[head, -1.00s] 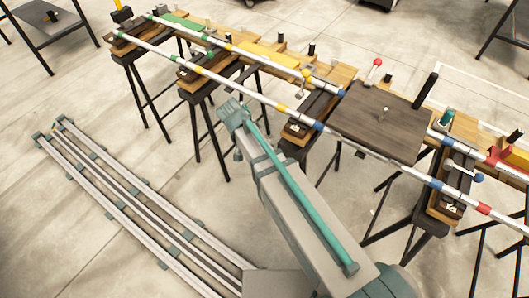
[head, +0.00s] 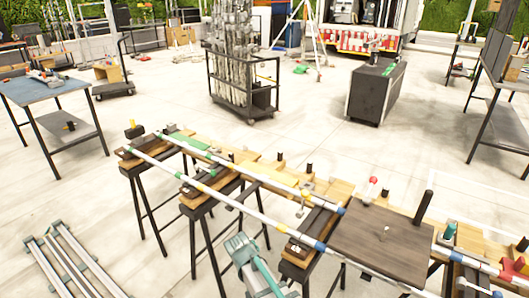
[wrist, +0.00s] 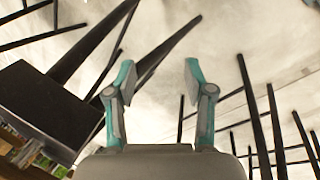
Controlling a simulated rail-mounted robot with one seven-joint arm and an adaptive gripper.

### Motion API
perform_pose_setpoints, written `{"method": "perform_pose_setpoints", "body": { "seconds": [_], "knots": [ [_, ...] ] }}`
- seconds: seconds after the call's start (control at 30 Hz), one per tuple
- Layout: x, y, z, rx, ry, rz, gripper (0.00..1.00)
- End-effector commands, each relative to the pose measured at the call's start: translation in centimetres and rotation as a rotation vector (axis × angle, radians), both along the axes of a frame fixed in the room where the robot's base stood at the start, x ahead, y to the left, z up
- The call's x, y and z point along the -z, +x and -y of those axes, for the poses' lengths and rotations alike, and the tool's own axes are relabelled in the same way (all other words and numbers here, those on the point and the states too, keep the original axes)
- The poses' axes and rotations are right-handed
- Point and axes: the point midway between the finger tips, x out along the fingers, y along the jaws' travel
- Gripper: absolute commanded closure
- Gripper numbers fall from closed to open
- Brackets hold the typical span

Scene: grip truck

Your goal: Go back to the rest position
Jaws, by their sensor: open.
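My gripper (wrist: 159,68) shows in the wrist view with its two teal and grey fingers spread apart. Nothing is between them; pale concrete floor lies behind the gap. In the wrist view a dark beam (wrist: 45,110) of a stand fills the left side, close to the left finger, and I cannot tell the exact distance. In the head view a teal and grey part of my arm shows at the bottom centre, in front of the row of sawhorses. I cannot make out the fingers there.
Sawhorses carry two striped rails (head: 240,205) and a dark wooden board (head: 380,243). Several thin black legs (wrist: 255,115) stand to the right in the wrist view. Metal tracks (head: 65,262) lie on the floor at left. A pipe rack (head: 243,80) and black case (head: 375,90) stand behind, with clear floor between.

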Motion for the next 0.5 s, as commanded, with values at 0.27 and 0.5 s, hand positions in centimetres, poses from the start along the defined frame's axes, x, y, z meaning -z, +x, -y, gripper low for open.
{"method": "perform_pose_setpoints", "body": {
  "seconds": [0.27, 0.5],
  "knots": [
    [6.5, -6.4, 5.1, -0.129, 0.093, -0.172, 0.47],
    [10.8, -13.7, 9.7, -0.145, 0.178, -0.308, 0.47]
  ]
}}
